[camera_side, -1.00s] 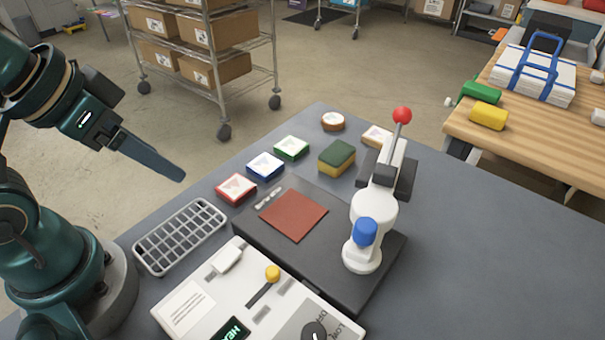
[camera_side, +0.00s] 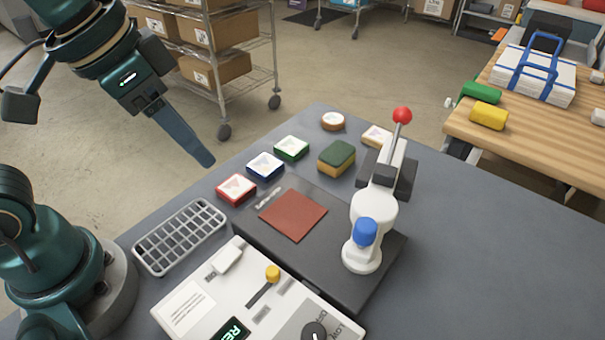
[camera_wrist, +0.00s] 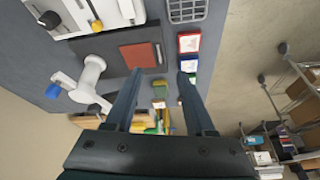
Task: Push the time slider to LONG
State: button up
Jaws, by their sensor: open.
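The white control panel (camera_side: 185,310) lies at the front of the grey table. It has a yellow-knobbed slider (camera_side: 272,274) in a dark slot and a white switch-like piece (camera_side: 228,260). I cannot read which one is the time slider or where LONG is marked. The yellow knob also shows at the top left of the wrist view (camera_wrist: 97,25). My gripper (camera_side: 208,162) hangs in the air beyond the panel, above the table's left edge, well apart from it. In the wrist view its two fingers (camera_wrist: 160,75) are spread with nothing held between them.
A press with a red-balled lever (camera_side: 402,115) and blue cap stands right of a red-brown pad (camera_side: 293,214). A grey rack (camera_side: 180,236), coloured boxes (camera_side: 236,189) and a sponge (camera_side: 337,157) lie around. The table's right side is clear.

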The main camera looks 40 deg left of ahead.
jog(key=w+d+f+m+g, duration=0.2)
jog(key=d+f+m+g, duration=0.15)
jog(key=d, duration=0.45)
jog(key=m, duration=0.3)
send_over(272, 271)
jog(key=shift+n+g+y, duration=0.25)
jog(key=shift+g+y, duration=0.15)
jog(key=shift+g, duration=0.05)
notch_tip(272, 271, down, 4)
jog(key=shift+w+a+f, duration=0.1)
jog(key=shift+w, duration=0.05)
jog(key=shift+s+f, duration=0.2)
jog(key=shift+f, duration=2.4)
grip_shut()
